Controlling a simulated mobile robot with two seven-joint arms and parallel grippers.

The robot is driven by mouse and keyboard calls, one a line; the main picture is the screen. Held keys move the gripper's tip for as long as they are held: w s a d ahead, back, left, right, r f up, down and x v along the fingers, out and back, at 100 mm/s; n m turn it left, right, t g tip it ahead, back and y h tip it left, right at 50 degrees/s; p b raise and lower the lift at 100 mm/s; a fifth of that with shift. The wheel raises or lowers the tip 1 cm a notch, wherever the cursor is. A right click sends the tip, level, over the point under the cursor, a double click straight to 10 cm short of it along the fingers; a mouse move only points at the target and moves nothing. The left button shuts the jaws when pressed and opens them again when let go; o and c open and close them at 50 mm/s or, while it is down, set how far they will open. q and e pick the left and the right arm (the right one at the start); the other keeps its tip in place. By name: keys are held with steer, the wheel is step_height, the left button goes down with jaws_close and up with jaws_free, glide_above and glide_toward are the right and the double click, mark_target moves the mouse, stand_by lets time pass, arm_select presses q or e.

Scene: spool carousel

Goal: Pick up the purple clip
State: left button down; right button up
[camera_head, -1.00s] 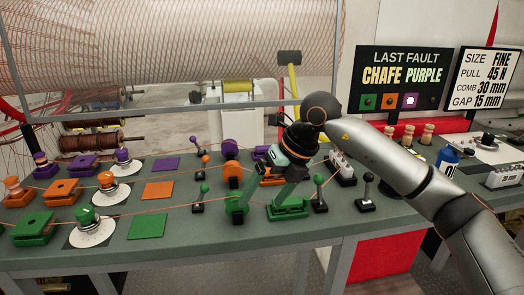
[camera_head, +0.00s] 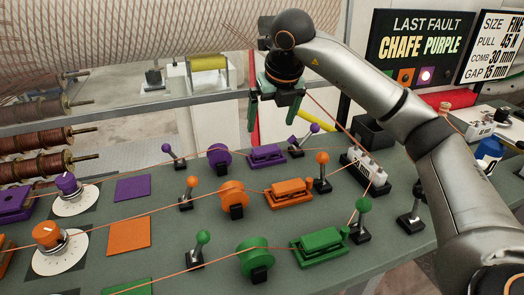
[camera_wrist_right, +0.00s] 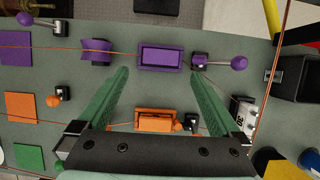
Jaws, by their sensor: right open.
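The purple clip (camera_head: 267,154) appears to be the low rectangular purple block on the green bench, in the back row on a thread. In the right wrist view it is the purple frame (camera_wrist_right: 161,57) near the top centre, just beyond and between the fingertips. My right gripper (camera_head: 273,118) points down with its green fingers apart and empty, above the bench behind the clip in the head view. In the wrist view the open fingers (camera_wrist_right: 158,74) straddle the line toward the clip without touching it. My left gripper is out of view.
A purple roller (camera_head: 219,154) and a purple-knobbed lever (camera_head: 303,139) flank the clip closely. An orange clip (camera_head: 289,193) and a green clip (camera_head: 320,243) sit in nearer rows. A white comb block (camera_head: 364,168) stands to the right. Threads cross the bench.

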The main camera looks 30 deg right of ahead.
mark_target(266, 149)
steer(key=x, duration=1)
steer(key=shift+s+f, duration=0.2)
steer(key=shift+s, duration=0.1)
steer(key=c, duration=1.2)
